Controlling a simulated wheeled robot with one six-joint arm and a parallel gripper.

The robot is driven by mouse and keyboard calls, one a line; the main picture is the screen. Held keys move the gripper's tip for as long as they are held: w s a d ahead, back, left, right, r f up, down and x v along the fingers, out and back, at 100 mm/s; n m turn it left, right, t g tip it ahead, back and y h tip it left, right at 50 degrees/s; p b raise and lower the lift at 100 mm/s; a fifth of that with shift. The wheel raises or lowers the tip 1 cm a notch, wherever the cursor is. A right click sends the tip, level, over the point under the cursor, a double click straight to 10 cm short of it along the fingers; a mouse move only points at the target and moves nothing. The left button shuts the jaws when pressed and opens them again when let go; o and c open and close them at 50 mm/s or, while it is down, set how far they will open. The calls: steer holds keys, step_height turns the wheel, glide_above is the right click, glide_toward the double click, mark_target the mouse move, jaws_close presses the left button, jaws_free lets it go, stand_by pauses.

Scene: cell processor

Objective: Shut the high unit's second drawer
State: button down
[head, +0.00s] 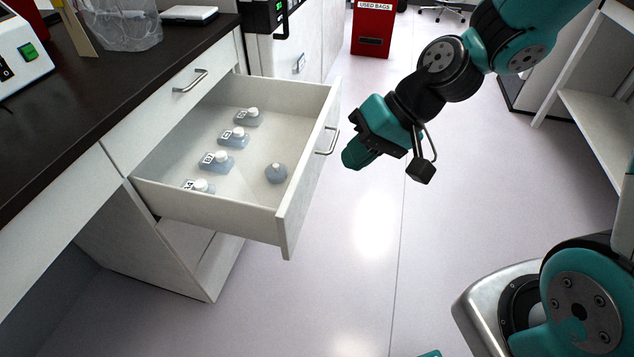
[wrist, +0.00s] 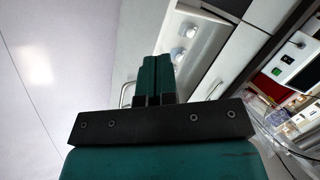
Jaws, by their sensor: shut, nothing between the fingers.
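The second drawer (head: 285,205) of the white unit is pulled well out. Its front carries a metal bar handle (head: 328,141).
The drawer above (head: 185,100) is closed, with its own handle. The dark worktop (head: 85,95) carries a white device (head: 22,55) and a clear container. A red used-bags bin (head: 373,28) stands at the back.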

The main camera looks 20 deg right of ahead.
steer(key=w+d+f+m+t, duration=0.2)
steer(key=w+d+f+m, duration=0.1)
steer(key=f, duration=0.3)
steer(key=w+d+f+m+t, duration=0.1)
steer(key=w+d+f+m, duration=0.2)
steer(key=d+f+m, duration=0.15)
glide_toward(307, 188)
steer(key=shift+n+y, duration=0.4)
steer(key=shift+n, duration=0.05)
steer(key=x, duration=0.6)
steer(key=shift+s+d+f, duration=0.2)
steer(key=shift+d+f, duration=0.15)
steer(key=shift+f, duration=0.05)
steer(key=shift+w+a, duration=0.2)
steer(key=shift+a, duration=0.15)
